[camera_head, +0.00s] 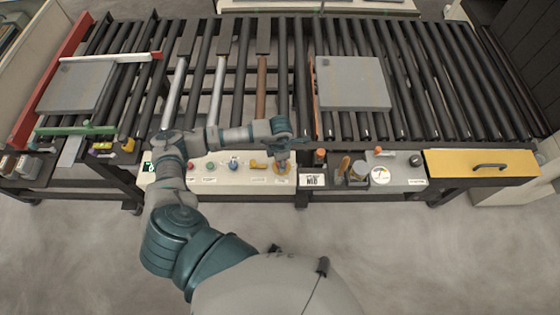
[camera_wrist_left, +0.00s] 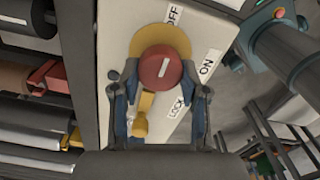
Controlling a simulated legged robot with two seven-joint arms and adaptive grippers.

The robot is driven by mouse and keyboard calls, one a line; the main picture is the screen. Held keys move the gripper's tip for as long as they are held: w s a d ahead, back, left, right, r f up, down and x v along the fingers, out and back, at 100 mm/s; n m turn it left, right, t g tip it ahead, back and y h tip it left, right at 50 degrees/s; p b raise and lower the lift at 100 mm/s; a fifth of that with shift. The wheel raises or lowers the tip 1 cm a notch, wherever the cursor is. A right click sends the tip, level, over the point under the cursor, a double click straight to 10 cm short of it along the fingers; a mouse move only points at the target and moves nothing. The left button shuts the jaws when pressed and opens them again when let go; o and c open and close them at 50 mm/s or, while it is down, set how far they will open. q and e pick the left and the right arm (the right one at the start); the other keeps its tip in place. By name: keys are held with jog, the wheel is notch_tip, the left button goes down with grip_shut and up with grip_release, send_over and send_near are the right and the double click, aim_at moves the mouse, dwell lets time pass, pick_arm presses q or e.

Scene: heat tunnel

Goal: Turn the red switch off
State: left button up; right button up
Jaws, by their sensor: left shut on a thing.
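The red switch (camera_wrist_left: 160,68) is a round red knob with a short white mark, set on a yellow round plate (camera_wrist_left: 178,38). Labels reading OFF, ON and LOCK are on the pale panel (camera_wrist_left: 118,32) around it. A yellow handle-like piece (camera_wrist_left: 140,122) shows just below the knob. My left gripper (camera_wrist_left: 160,90) has one finger on each side of the switch and is shut on it. In the head view my left gripper (camera_head: 282,156) is over the yellow plate (camera_head: 281,169) at the right end of the panel; the knob is mostly hidden there. My right gripper is not in view.
A roller conveyor (camera_head: 400,60) with grey boxes (camera_head: 352,83) runs behind the panel. More controls lie left of my gripper, including a blue knob (camera_head: 233,165). A yellow drawer front (camera_head: 480,163) is at the right. The floor in front is clear.

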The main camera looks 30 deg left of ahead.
pick_arm(q)
jog(key=shift+w+r, duration=0.15)
jog(key=shift+w, duration=0.05)
dwell(0.4)
jog(key=o, duration=1.1)
jog(key=shift+o, duration=0.2)
notch_tip(320, 180, up, 12)
jog(key=shift+f, duration=0.2)
